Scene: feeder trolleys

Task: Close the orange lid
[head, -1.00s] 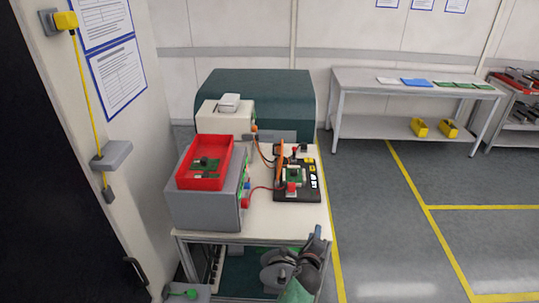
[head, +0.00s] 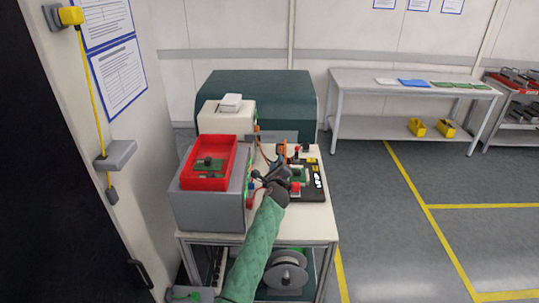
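The orange lid (head: 281,149) stands raised at the left side of the black test device (head: 314,190) on the trolley top. Only its upper part shows; my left gripper hides the rest. A green circuit board lies in the device, partly covered. My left gripper (head: 280,170), on its green-sleeved arm, is at the device's left side, right by the lid. I cannot tell whether it touches the lid, nor whether its fingers are open or shut. My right gripper is not in view.
A red tray (head: 233,163) with a board sits on a grey box (head: 213,204) left of the device. Cables run between box and device. A dark green machine (head: 285,97) stands behind. A reel (head: 286,274) sits below the top. Floor to the right is clear.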

